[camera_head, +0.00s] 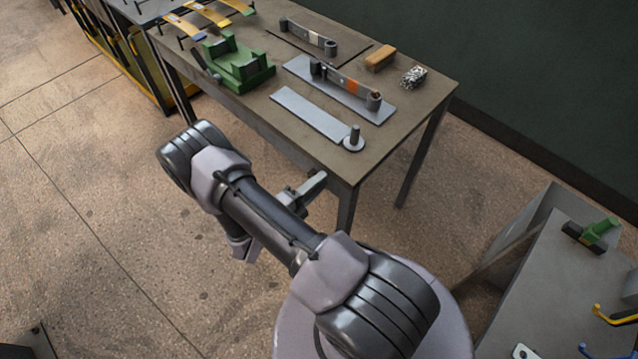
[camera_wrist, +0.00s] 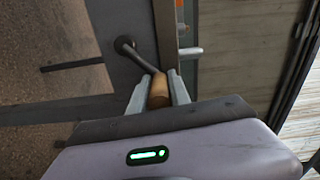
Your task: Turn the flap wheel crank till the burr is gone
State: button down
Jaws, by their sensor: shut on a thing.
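In the wrist view my gripper (camera_wrist: 160,76) is shut on the tan wooden handle (camera_wrist: 159,92) of a crank, one finger on either side of it. The crank's dark, bent arm (camera_wrist: 140,60) runs from the handle up and left to a rounded end beside a grey panel. I cannot pick out the flap wheel or the burr in either view.
The table (camera_head: 408,108) carries a green clamp-like fixture (camera_head: 238,62), flat grey plates (camera_head: 318,112), a wooden block (camera_head: 380,57) and yellow strips (camera_head: 205,14). A grey bench (camera_head: 545,285) stands at the right. Bare floor (camera_head: 70,220) lies left of my arm.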

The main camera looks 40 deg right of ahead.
jog(key=shift+w, duration=0.1)
dwell(0.3)
jog(key=c, duration=1.3)
grip_release()
jog(key=shift+o, duration=0.2)
jog(key=s+a+p, duration=0.1)
jog(key=a+p, duration=0.1)
jog(key=a, duration=1.5)
jog(key=shift+s+a, duration=0.2)
